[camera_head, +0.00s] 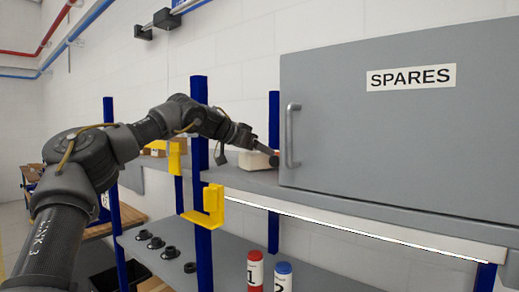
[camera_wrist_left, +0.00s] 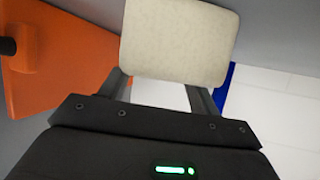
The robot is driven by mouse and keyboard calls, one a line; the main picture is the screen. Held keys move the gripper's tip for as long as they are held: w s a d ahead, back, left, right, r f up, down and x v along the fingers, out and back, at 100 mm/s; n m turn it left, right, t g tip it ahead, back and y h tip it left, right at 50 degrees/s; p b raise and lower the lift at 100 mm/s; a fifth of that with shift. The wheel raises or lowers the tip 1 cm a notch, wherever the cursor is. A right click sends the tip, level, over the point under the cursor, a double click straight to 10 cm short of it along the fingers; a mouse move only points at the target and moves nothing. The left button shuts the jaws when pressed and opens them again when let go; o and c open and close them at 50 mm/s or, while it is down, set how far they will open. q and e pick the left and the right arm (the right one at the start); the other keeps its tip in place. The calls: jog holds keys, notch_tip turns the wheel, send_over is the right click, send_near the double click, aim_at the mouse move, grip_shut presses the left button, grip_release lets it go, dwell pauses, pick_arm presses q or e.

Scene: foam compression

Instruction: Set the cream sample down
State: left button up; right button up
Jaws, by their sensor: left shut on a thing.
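The cream sample (camera_wrist_left: 180,42) is a pale block with rounded corners, at the top middle of the left wrist view. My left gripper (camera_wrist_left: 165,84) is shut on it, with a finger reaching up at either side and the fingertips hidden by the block. In the head view the cream sample (camera_head: 253,161) is small and pale, at the upper grey shelf (camera_head: 245,181), just left of the cabinet. The left gripper (camera_head: 266,152) is beside it there, partly hard to make out. I cannot tell whether the sample touches the shelf. My right gripper is not in view.
A grey cabinet marked SPARES (camera_head: 400,130) stands right of the gripper, its handle (camera_head: 292,135) close by. Blue posts (camera_head: 202,230) and a yellow bracket (camera_head: 208,208) flank the shelf. An orange object (camera_wrist_left: 60,65) is left of the sample. Red and blue containers stand below.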

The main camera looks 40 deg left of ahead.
pick_arm(q)
jog(key=shift+w+a+f, duration=0.25)
jog(key=shift+f, duration=0.1)
jog(key=o, duration=1.2)
jog(key=shift+d+r, duration=0.1)
jog(key=shift+d, duration=0.1)
jog(key=shift+o, duration=0.2)
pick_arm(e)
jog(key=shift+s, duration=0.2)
pick_arm(q)
jog(key=shift+s+a+r+b, duration=0.1)
jog(key=shift+s+a+b, duration=0.2)
jog(key=shift+s+b, duration=0.15)
jog(key=b+v, duration=0.3)
jog(key=v, duration=0.8)
jog(key=shift+d+b, duration=0.15)
jog(key=shift+b, duration=0.15)
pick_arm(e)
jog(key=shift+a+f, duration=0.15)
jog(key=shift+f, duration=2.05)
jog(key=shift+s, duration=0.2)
